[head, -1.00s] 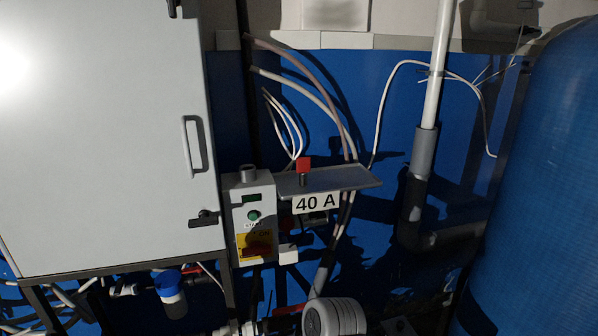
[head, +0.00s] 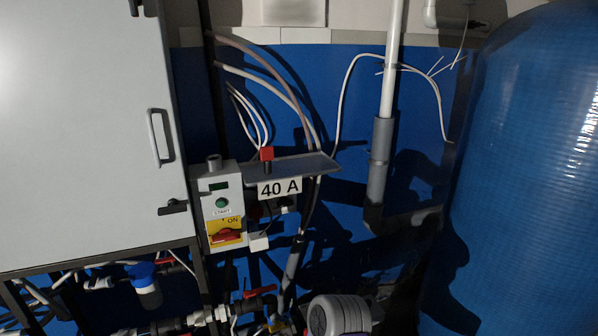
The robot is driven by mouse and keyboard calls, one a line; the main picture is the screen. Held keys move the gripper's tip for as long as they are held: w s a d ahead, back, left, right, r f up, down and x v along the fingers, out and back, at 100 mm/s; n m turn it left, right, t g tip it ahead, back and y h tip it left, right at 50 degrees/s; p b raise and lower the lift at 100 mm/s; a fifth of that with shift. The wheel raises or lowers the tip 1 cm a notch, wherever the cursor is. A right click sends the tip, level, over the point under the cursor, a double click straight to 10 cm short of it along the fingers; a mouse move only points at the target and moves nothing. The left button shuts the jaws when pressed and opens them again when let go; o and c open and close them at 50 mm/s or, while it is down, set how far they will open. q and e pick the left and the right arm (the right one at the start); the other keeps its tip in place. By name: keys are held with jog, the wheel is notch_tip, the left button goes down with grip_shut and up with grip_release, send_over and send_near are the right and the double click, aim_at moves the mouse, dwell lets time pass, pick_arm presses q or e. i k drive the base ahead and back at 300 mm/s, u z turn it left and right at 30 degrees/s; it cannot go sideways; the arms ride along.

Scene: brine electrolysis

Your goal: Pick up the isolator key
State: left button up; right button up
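The isolator key appears to be the small piece with a red square head (head: 267,154) and a dark shaft. It stands upright on a narrow grey shelf (head: 312,166) in the middle of the head view. A "40 A" label (head: 280,189) is on the shelf's front. Left of the shelf is a control box (head: 217,183) with a green START button and a yellow plate. A red rotary switch (head: 226,236) on that plate is marked ON. Neither of my grippers shows in the head view.
A large grey cabinet (head: 85,110) with a handle fills the left. A big blue tank (head: 530,170) fills the right. A vertical pipe (head: 382,150) and loose cables stand behind the shelf. Pipes with red-handled valves (head: 258,291) and a grey motor-like unit (head: 340,315) are below.

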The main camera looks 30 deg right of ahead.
aim_at(267, 153)
jog(key=z, duration=0.45)
jog(key=k, duration=1)
jog(key=u, duration=0.6)
jog(key=i, duration=1.75)
jog(key=z, duration=0.45)
